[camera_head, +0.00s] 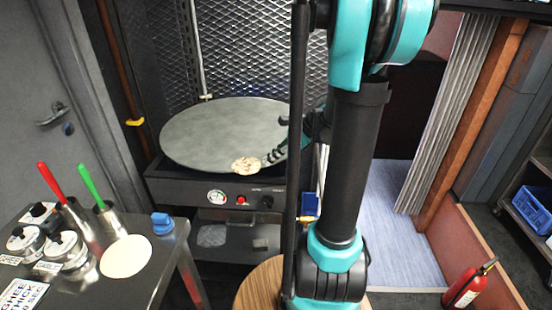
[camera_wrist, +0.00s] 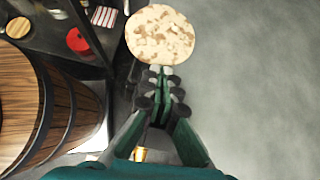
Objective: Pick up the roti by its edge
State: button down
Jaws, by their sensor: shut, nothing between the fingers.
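The roti (camera_head: 247,165) is a round, pale flatbread with brown spots. It is at the front edge of the large grey griddle (camera_head: 215,130). In the wrist view the roti (camera_wrist: 160,33) is at the top centre, and its left part reaches past the griddle's rim. My gripper (camera_head: 267,159) is at the roti's right edge in the head view. In the wrist view my gripper (camera_wrist: 161,72) has its fingers together, with the tips at the roti's near edge. I cannot tell whether they touch it. The gripper is shut and holds nothing.
A pale disc (camera_head: 125,257) lies on the dark side table at the left, near a blue knob-like object (camera_head: 161,223), metal tins and red- and green-handled tools. A wooden round top (camera_head: 262,285) stands below my arm. A fire extinguisher (camera_head: 468,285) is at the right.

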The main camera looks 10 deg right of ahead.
aim_at(247, 166)
jog(key=shift+a, duration=0.1)
jog(key=shift+w+a, duration=0.25)
jog(key=shift+a, duration=0.85)
jog(key=shift+d, duration=0.15)
